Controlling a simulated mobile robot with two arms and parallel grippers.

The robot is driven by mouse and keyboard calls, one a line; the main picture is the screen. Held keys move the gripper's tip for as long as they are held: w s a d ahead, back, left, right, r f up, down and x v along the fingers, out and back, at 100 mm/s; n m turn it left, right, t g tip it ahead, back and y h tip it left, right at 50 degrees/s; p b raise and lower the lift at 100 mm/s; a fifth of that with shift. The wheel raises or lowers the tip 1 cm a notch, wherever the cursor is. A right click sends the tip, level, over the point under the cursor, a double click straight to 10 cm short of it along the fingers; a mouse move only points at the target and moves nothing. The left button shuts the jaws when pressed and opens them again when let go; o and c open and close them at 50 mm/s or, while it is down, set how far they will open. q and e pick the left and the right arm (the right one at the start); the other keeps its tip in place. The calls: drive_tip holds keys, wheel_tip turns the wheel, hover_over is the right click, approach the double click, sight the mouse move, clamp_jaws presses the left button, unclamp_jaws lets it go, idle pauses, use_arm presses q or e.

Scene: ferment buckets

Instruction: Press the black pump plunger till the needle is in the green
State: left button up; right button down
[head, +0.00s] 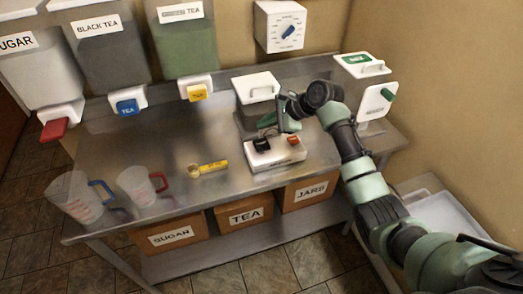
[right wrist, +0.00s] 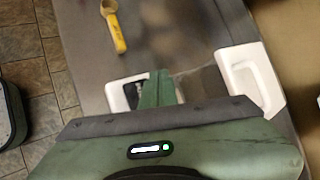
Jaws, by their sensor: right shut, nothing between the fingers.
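A low white unit (head: 275,155) sits on the steel table, with a black piece (head: 261,145) on its left and an orange-red piece (head: 293,140) on its right. The black piece looks like the plunger, but it is small. My right gripper (head: 268,124) is shut and empty, pointing down just above the black piece; I cannot tell whether they touch. In the right wrist view its green fingers (right wrist: 158,88) are together, beside a dark part (right wrist: 130,92) on the white unit (right wrist: 116,98). I cannot make out a needle or green zone. My left gripper is out of view.
A white-lidded container (head: 257,88) stands behind the unit. Dispensers (head: 112,48) hang behind. A green-handled white item (head: 376,101) stands right. The table's front middle is clear.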

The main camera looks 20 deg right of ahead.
sight(264, 144)
wheel_tip(264, 144, down, 3)
drive_tip(key=shift+r+b, duration=0.15)
drive_tip(key=shift+b, duration=1.05)
drive_tip(key=shift+f, duration=1.05)
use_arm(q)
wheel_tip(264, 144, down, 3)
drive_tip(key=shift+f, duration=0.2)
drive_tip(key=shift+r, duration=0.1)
use_arm(e)
drive_tip(key=shift+f+p, duration=0.4)
drive_tip(key=shift+p, duration=0.1)
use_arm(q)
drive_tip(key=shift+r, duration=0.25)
